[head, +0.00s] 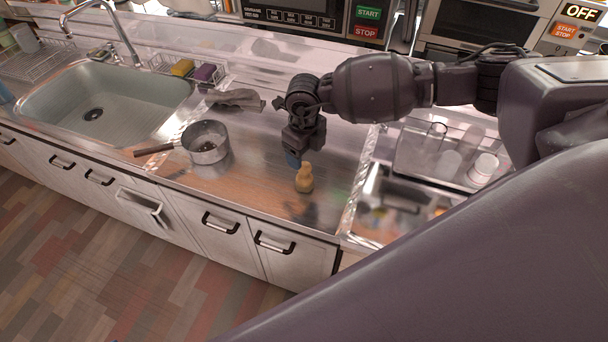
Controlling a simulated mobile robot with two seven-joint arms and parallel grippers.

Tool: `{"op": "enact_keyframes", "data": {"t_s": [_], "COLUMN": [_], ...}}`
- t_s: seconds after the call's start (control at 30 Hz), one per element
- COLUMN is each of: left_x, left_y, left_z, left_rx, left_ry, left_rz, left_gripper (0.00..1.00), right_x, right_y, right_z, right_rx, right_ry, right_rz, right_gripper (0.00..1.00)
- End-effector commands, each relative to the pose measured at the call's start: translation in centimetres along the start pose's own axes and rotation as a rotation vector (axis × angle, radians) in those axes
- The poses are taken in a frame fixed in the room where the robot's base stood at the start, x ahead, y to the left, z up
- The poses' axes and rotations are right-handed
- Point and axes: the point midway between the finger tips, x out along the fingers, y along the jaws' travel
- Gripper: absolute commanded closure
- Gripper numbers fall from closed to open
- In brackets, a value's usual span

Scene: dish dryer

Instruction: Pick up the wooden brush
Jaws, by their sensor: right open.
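The wooden brush (304,178) is a small tan, rounded object standing on the steel counter near its front edge, right of the pot. My right gripper (298,156) points down just above and behind the brush in the picture. It is open, with nothing seen between its fingers; the fingers are small and dark here. I cannot tell whether a finger touches the brush. The brush's far side is partly hidden by the gripper. My left gripper is out of view.
A metal pot (205,144) with a dark handle stands left of the brush. The sink (65,85) is further left. A clear dish container (415,158) with cups is to the right. Counter between pot and brush is clear.

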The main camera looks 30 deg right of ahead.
Motion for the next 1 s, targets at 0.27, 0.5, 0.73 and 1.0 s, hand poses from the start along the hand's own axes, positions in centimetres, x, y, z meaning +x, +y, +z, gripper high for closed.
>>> {"op": "enact_keyframes", "data": {"t_s": [0.27,0.5,0.73,1.0], "left_x": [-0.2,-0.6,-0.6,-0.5], "left_y": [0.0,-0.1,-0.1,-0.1], "left_z": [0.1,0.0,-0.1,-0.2], "left_rx": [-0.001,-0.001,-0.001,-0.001], "left_ry": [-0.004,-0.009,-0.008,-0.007], "left_rz": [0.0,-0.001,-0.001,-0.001], "left_gripper": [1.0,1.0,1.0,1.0], "right_x": [2.7,5.0,7.6,8.0], "right_y": [0.1,-0.2,-0.3,-0.4], "right_z": [0.1,0.1,0.3,0.2], "right_rx": [0.0,0.001,0.0,-0.001], "right_ry": [-0.002,0.001,-0.001,-0.002], "right_rz": [0.003,0.005,0.005,0.005], "right_gripper": [0.32,0.32,0.32,0.32]}}
